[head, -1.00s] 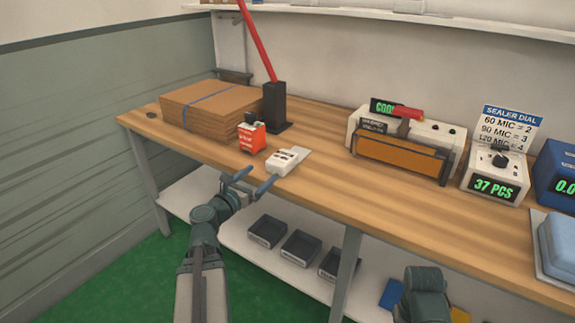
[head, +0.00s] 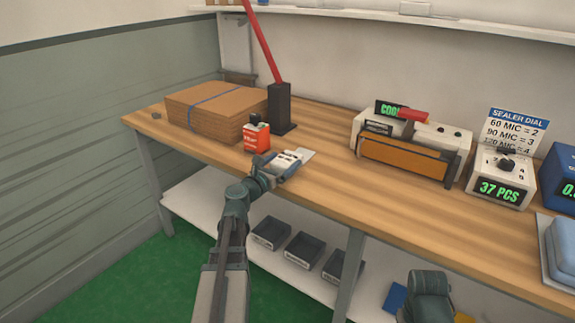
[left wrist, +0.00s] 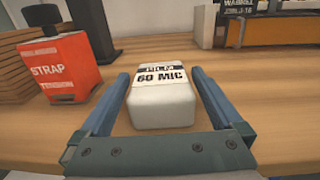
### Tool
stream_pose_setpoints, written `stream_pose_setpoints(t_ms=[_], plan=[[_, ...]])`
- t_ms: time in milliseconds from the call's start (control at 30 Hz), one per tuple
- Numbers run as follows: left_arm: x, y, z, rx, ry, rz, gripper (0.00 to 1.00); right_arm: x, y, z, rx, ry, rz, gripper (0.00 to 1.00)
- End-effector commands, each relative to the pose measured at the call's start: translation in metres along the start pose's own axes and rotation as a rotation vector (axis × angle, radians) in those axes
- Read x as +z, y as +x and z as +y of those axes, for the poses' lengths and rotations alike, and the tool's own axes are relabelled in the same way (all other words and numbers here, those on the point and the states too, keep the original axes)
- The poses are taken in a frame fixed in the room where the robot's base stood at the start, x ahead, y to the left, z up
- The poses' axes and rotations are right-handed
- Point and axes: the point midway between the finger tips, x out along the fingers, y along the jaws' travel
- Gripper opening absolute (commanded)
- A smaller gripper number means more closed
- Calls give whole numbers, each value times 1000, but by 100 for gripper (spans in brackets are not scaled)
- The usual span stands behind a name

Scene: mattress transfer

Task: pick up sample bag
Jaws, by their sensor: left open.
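The sample bag (head: 291,157) is a small white packet lying on the wooden bench near its front edge. In the left wrist view the bag (left wrist: 161,106) shows a label reading "60 MIC"; the line above is hard to read. My left gripper (head: 281,167) is open at bench level. Its two blue fingers (left wrist: 160,78) stand on either side of the bag, with a small gap visible at each side. In the head view the gripper hides part of the bag.
A red STRAP box (head: 256,135) stands close to the left of the bag. Behind are a cardboard stack (head: 213,108) and a black post (head: 280,106) with a red lever. A sealer (head: 408,155) stands further right. Bench between bag and sealer is clear.

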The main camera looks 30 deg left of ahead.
Motion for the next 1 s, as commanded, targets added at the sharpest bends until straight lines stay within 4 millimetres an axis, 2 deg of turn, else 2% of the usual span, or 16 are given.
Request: stream_pose_setpoints(t_ms=[33, 133, 400, 800, 1000], plan=[[-1, 12, 1, -2, 0, 0, 100, 0, 1, 0, 0, 0, 0, 50], [0, 24, 0, -2, 0, 0, 100, 0, 0, 0, 0, 0, 0, 50], [0, 26, 0, 0, 0, 0, 98, 0, 0, 0, 0, 0, 0, 50], [0, 26, 0, 0, 0, 0, 26, 0, 0, 0, 0, 0, 0, 50], [0, 26, 0, 0, 0, 0, 24, 0, 0, 0, 0, 0, 0, 50]])
